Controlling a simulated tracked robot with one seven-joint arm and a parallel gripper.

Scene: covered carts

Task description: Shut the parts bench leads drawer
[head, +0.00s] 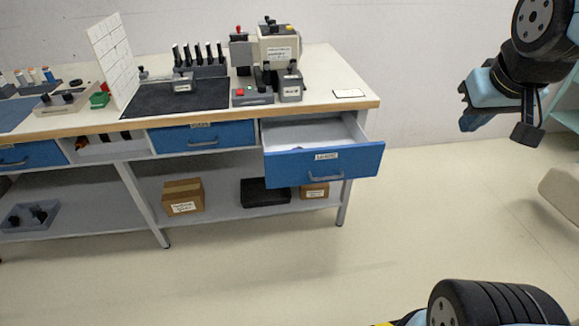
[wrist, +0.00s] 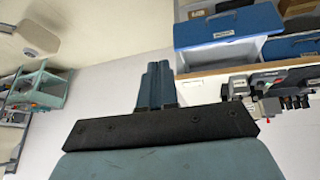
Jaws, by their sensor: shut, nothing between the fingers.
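The leads drawer (head: 350,163) is at the right end of the parts bench in the head view. It is pulled out, with its light inside showing behind a blue front that has a label and a grey handle (head: 326,176). In the wrist view the blue drawer front (wrist: 225,27) appears inverted at upper right. My gripper (head: 466,124) is shut and empty, in the air right of the bench and apart from the drawer. Its blue fingers (wrist: 155,84) lie together in the wrist view.
The wooden bench top (head: 345,107) carries tools, a dark mat (head: 150,99) and a machine (head: 279,45). Another blue drawer (head: 195,139) left of the leads drawer is closed. Boxes (head: 183,196) stand on the lower shelf. The floor in front is clear; a teal cart (wrist: 45,88) stands away from the bench.

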